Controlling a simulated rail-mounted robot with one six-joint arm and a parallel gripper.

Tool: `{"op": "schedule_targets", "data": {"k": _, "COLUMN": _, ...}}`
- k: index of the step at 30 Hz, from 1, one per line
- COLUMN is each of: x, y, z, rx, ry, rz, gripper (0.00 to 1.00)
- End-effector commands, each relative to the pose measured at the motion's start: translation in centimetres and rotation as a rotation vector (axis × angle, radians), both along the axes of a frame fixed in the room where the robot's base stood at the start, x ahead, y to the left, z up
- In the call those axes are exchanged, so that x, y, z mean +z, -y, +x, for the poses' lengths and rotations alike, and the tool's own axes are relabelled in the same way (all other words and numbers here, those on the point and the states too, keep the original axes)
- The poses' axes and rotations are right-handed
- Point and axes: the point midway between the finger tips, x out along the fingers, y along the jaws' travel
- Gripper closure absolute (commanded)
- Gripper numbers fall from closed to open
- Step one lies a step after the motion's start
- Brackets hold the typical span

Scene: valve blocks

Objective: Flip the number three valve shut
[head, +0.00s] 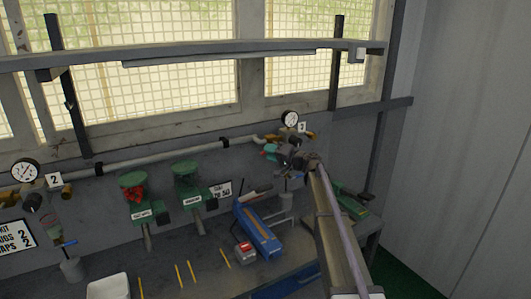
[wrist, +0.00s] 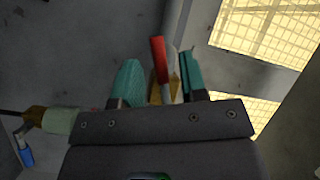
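The number 3 tag (head: 303,127) is on the wall at the right end of the grey pipe, below a round gauge (head: 290,119). Brass valve parts (head: 310,135) show beside the tag, partly hidden by my gripper (head: 269,148). In the wrist view, a red valve handle (wrist: 157,55) stands on a brass body (wrist: 174,86), between the two teal fingers of my gripper (wrist: 162,72). The fingers are apart, one on each side of the handle. A gap shows on the left of the handle; contact on the right cannot be told.
The number 2 tag (head: 54,180) and its gauge (head: 25,172) are at the far left. Two green wall units (head: 187,172) hang below the pipe. A blue case (head: 258,229) and a white box (head: 108,287) sit on the bench. A grey rail (head: 200,57) runs above.

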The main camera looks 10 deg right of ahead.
Motion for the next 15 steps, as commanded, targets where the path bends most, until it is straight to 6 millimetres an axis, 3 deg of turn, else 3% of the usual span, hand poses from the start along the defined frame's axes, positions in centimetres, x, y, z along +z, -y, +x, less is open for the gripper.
{"op": "schedule_targets", "data": {"k": 4, "x": 0.0, "y": -1.4, "z": 1.4, "rx": 0.001, "ry": 0.0, "rz": 0.0, "gripper": 0.61}}
{"op": "schedule_targets", "data": {"k": 12, "x": 0.0, "y": -1.7, "z": 1.6, "rx": 0.0, "ry": 0.0, "rz": 0.0, "gripper": 0.61}}
{"op": "schedule_targets", "data": {"k": 15, "x": 0.0, "y": -1.7, "z": 1.6, "rx": 0.0, "ry": 0.0, "rz": 0.0, "gripper": 0.69}}
